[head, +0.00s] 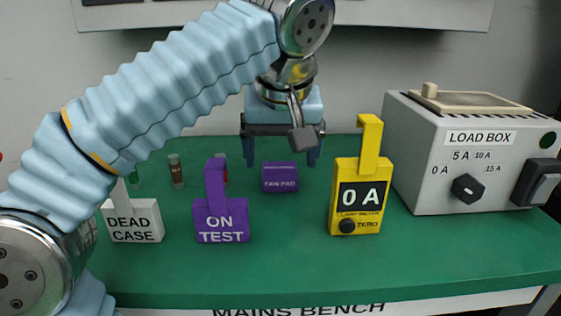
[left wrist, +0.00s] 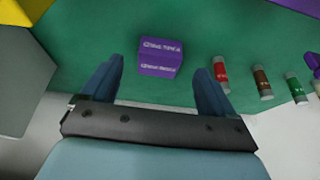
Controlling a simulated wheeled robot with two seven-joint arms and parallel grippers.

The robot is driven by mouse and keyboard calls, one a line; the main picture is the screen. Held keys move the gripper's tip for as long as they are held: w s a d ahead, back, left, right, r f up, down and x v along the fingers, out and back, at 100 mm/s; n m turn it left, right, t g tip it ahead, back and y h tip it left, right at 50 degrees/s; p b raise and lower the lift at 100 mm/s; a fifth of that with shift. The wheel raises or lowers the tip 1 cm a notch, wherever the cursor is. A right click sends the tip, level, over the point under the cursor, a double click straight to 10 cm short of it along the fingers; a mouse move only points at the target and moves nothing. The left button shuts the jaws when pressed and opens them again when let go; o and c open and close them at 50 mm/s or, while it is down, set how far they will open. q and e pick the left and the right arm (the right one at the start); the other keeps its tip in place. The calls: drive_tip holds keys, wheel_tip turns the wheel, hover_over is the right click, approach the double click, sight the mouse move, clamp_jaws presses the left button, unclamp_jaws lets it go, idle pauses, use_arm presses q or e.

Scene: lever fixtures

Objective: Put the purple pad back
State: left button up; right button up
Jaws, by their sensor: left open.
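The purple pad (head: 280,178), labelled FAN PAD, sits on the green bench top behind the front row of fixtures. It also shows in the left wrist view (left wrist: 160,57), between and just beyond the fingertips. My left gripper (head: 280,156) points down, open and empty, with its fingers apart on either side of the pad's line, behind or above it. I cannot tell the exact height gap. The purple ON TEST block (head: 221,222) with an upright lever stands in front and to the left of the pad. My right gripper is not in view.
The white DEAD CASE block (head: 133,222) stands left, and the yellow 0 A meter (head: 358,195) right. The grey load box (head: 437,170) fills the right side. The bench front is clear.

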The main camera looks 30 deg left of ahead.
use_arm(q)
drive_tip(key=p+v, duration=0.1)
drive_tip(key=v, duration=0.6)
drive_tip(key=shift+p, duration=0.4)
